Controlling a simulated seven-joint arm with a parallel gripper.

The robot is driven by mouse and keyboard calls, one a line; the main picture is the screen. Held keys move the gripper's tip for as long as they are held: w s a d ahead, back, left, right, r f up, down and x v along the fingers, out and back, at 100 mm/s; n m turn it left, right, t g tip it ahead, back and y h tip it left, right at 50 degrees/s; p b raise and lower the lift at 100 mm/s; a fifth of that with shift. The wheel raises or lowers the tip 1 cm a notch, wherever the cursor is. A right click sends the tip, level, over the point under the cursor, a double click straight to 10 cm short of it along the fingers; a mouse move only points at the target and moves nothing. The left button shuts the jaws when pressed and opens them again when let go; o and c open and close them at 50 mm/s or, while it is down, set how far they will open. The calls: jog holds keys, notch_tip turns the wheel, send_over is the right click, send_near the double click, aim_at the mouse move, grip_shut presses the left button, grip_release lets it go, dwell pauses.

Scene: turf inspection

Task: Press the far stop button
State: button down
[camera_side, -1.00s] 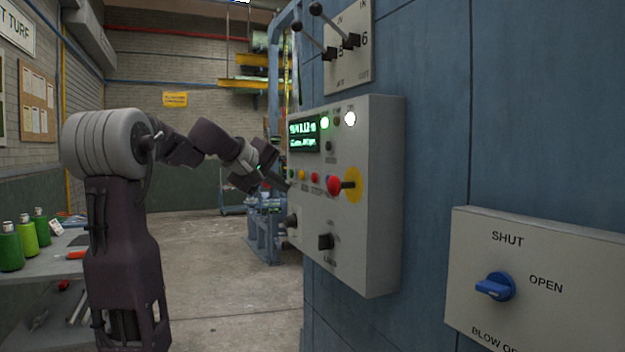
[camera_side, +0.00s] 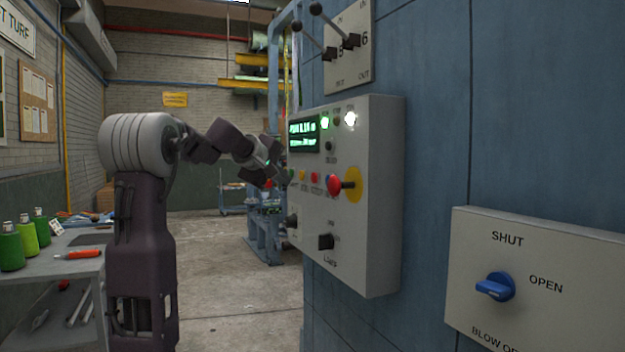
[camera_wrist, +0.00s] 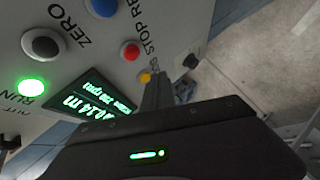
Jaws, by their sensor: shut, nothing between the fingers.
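The control box (camera_side: 375,240) on the blue wall carries a row of buttons. The small red button (camera_side: 315,178) sits between a yellow button (camera_side: 302,176) and a large red mushroom button (camera_side: 334,186) in front of a yellow disc. In the wrist view the red button (camera_wrist: 130,50), by the STOP lettering, is uncovered. My gripper (camera_side: 280,179) is at the box's left edge; its fingertips are hard to make out there. In the wrist view my gripper (camera_wrist: 157,82) is shut and empty, its fingers close beside the yellow button (camera_wrist: 145,77). I cannot tell whether they touch the panel.
The box also has a lit display (camera_side: 303,135), lamps and a black knob (camera_side: 325,241). Two levers (camera_side: 335,40) stick out above it. A blue selector (camera_side: 495,287) is on a nearer box. A bench (camera_side: 60,262) with green spools stands at left. The floor between is clear.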

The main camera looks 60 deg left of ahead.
jog(key=shift+w, duration=2.05)
dwell(0.4)
jog(key=shift+w, duration=0.4)
jog(key=shift+w, duration=0.55)
dwell(0.7)
jog(key=shift+s, duration=0.95)
jog(key=shift+s, duration=0.1)
jog(key=shift+s, duration=2.4)
